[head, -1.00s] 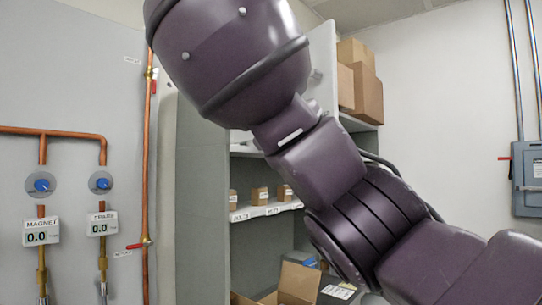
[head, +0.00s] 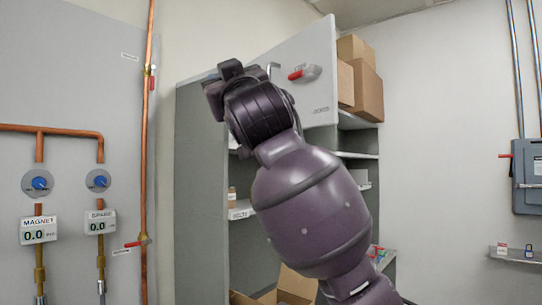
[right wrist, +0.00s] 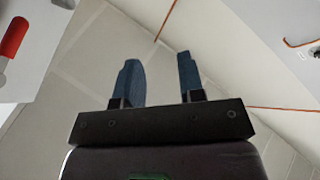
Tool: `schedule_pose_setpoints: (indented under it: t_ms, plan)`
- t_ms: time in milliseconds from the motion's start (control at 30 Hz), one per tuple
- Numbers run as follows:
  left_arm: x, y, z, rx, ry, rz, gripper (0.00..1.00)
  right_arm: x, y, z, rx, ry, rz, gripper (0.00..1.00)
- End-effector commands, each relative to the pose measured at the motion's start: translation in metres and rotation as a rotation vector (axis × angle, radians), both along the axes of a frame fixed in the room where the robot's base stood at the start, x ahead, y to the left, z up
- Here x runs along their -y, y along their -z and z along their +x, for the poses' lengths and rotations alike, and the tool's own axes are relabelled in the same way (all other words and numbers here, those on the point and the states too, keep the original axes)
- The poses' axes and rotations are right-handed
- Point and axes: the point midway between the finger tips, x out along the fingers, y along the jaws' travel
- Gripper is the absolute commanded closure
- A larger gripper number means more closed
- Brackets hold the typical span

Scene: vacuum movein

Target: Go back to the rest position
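My right arm reaches up from the bottom of the head view, and its dark end with the right gripper (head: 222,84) stands in front of the open cabinet door's left part. In the right wrist view the right gripper (right wrist: 159,78) shows two blue fingers spread apart with nothing between them. My left gripper is not in view.
The grey cabinet (head: 202,190) holds boxes, and its raised white door (head: 310,85) has a red handle (head: 304,72). Copper pipes (head: 147,170) and gauges line the left wall. A grey electrical box (head: 527,175) and small shelf (head: 514,257) are at right.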

Motion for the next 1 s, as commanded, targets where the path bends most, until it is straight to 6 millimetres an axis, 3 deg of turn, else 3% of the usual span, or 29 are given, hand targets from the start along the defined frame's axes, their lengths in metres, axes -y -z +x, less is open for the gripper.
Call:
schedule_pose_setpoints:
  t_ms: [33, 200, 500, 767, 1000]
  plan:
    - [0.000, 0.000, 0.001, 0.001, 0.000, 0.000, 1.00, 0.009, 0.022, 0.013, -0.013, -0.005, 0.002, 0.64]
    - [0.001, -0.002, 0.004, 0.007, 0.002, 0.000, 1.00, 0.038, 0.087, 0.044, -0.038, -0.020, 0.014, 0.64]
    - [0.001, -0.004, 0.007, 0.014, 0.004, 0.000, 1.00, 0.093, 0.213, 0.077, -0.115, -0.017, 0.047, 0.64]
    - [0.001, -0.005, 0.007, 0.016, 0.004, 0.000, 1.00, 0.143, 0.328, 0.082, -0.213, 0.014, 0.083, 0.64]
    - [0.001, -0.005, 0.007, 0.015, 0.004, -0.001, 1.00, 0.190, 0.436, 0.065, -0.328, 0.060, 0.114, 0.64]
